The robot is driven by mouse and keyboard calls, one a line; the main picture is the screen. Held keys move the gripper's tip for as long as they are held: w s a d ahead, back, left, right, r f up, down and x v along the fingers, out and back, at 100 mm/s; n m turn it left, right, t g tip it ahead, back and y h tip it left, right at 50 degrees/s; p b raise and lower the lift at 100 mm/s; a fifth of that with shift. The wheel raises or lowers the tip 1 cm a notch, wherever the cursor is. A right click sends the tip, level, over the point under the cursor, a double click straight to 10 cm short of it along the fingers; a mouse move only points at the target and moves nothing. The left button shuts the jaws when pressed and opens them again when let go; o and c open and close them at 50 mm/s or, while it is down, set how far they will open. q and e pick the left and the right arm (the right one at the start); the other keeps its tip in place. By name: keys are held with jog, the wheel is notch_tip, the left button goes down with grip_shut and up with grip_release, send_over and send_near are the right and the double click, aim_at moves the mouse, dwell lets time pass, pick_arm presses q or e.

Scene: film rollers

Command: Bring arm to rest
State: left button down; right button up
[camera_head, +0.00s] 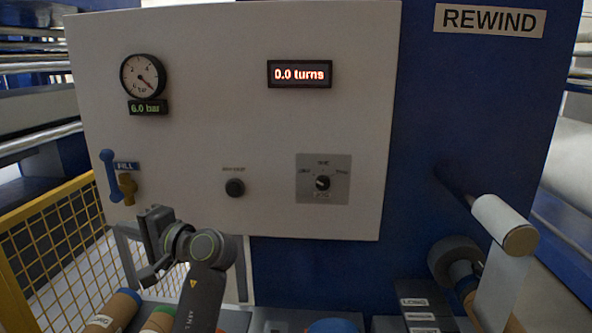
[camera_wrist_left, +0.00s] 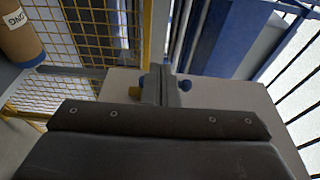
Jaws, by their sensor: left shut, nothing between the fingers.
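My left gripper (camera_head: 152,240) is in front of the lower left of the white control panel (camera_head: 230,110) in the head view. It is just below and right of the blue lever (camera_head: 110,175) and brass-coloured fitting (camera_head: 128,188) beside the FILL label, and looks apart from them. In the left wrist view my left gripper (camera_wrist_left: 165,88) shows its fingers together with nothing held. Blue and yellow parts show just beyond the fingers there. My right gripper is in neither view.
A yellow mesh fence (camera_head: 60,250) stands at left. Cardboard rolls (camera_head: 115,312) lie low in front of the panel. A white roll (camera_head: 505,225) on a shaft sticks out at right. The pressure gauge (camera_head: 142,76) has a 6.0 bar readout; the turns display (camera_head: 300,74) reads 0.0.

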pick_arm(q)
jog(key=s+a+f+h, duration=0.2)
jog(key=s+f, duration=0.2)
jog(key=f, duration=0.4)
jog(key=s+a+f+n+h, duration=0.1)
jog(key=s+f+h, duration=0.25)
jog(key=f, duration=0.55)
jog(key=s+a+f+h, duration=0.15)
jog(key=s+f, duration=0.25)
jog(key=f, duration=0.4)
jog(key=s+d+f+n+g+h, duration=0.1)
jog(key=s+d+f+h, duration=0.2)
jog(key=s, duration=0.5)
jog(key=s+d+f+n+h, duration=0.1)
jog(key=s+f+h, duration=0.1)
jog(key=s+f, duration=0.5)
jog(key=s+d+f+n+g+h, duration=0.1)
jog(key=s+d+h, duration=0.15)
jog(key=s, duration=0.75)
notch_tip(320, 180, down, 24)
jog(key=a+r+g, duration=0.1)
jog(key=a, duration=0.1)
jog(key=s+d+f+g+h, duration=0.1)
jog(key=s+f, duration=1.4)
jog(key=f, duration=0.2)
jog(key=shift+s+g, duration=0.25)
jog(key=shift+g, duration=0.05)
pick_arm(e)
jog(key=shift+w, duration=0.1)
